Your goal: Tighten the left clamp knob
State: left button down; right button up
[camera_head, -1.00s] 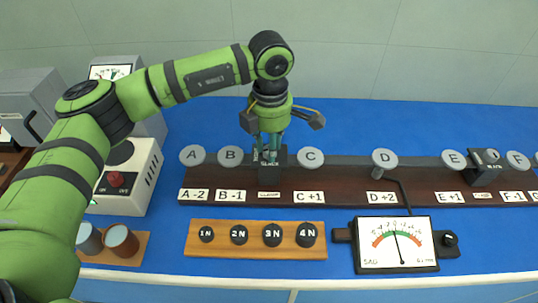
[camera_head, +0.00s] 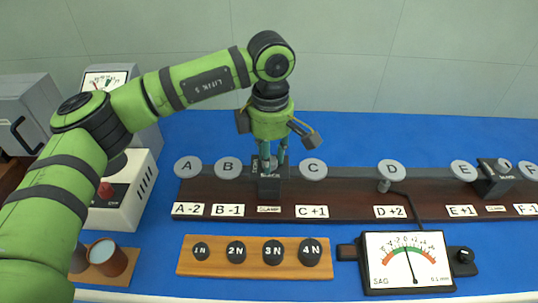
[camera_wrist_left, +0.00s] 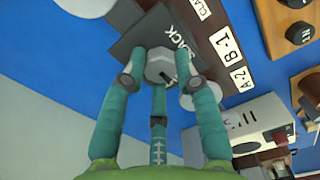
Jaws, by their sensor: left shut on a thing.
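The left clamp (camera_head: 270,188) is a dark block on the long dark rail (camera_head: 345,195), between discs B and C. My left gripper (camera_head: 271,163) points down over it from above. In the left wrist view its teal fingers (camera_wrist_left: 160,80) are closed around the grey faceted clamp knob (camera_wrist_left: 158,62), on top of the dark clamp block (camera_wrist_left: 130,42). In the head view the fingers mostly hide this knob. My right gripper is not in view.
Discs B (camera_head: 228,168) and C (camera_head: 313,169) stand close on either side. The right clamp (camera_head: 490,180) is farther along the rail. A weight board (camera_head: 255,270) and a SAG dial (camera_head: 407,262) lie in front. Blue bench is clear behind the rail.

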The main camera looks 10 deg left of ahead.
aim_at(272, 160)
pick_arm(q)
jog(key=shift+d+r, duration=0.15)
jog(key=c, duration=0.9)
grip_release()
jog(key=shift+d, duration=0.1)
jog(key=shift+c, duration=0.2)
notch_tip(272, 160, up, 12)
